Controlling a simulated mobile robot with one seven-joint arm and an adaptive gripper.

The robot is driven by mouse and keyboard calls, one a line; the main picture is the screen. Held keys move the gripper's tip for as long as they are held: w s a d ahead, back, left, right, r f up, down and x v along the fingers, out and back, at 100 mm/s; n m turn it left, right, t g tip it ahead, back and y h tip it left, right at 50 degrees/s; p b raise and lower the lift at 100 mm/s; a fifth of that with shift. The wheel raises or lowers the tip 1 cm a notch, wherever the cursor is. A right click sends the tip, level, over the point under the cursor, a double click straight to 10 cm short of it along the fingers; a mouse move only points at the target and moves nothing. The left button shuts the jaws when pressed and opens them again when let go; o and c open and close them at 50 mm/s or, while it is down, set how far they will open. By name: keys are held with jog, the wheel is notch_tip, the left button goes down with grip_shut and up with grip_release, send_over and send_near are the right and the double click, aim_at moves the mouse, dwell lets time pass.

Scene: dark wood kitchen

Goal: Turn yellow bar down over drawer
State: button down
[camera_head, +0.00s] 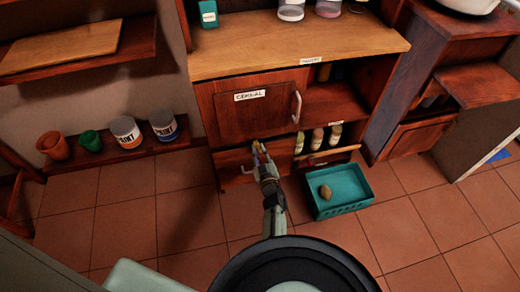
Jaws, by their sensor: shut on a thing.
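My gripper (258,150) reaches to the front of the cabinet, just below the door labelled CEREAL. It is shut on a small yellow piece, which I take to be the yellow bar (255,146). The fingers cover most of it, so its tilt cannot be told. The low drawer (232,164) lies behind and to the left of my gripper, its dark wood front partly hidden by my arm.
The cereal door (250,105) is shut, with a metal handle. A pale wooden strip (328,153) runs in front of several small bottles on the lower right shelf. A teal crate (340,190) with a brown object stands on the floor. Floor at left is clear.

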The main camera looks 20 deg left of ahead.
jog(key=shift+s+a+m+p, duration=0.15)
jog(key=shift+m+p, duration=0.3)
jog(key=shift+m, duration=1.55)
jog(key=c, duration=1.6)
grip_release()
jog(key=shift+o, duration=0.2)
jog(key=v, duration=1.2)
jog(key=shift+f, duration=0.1)
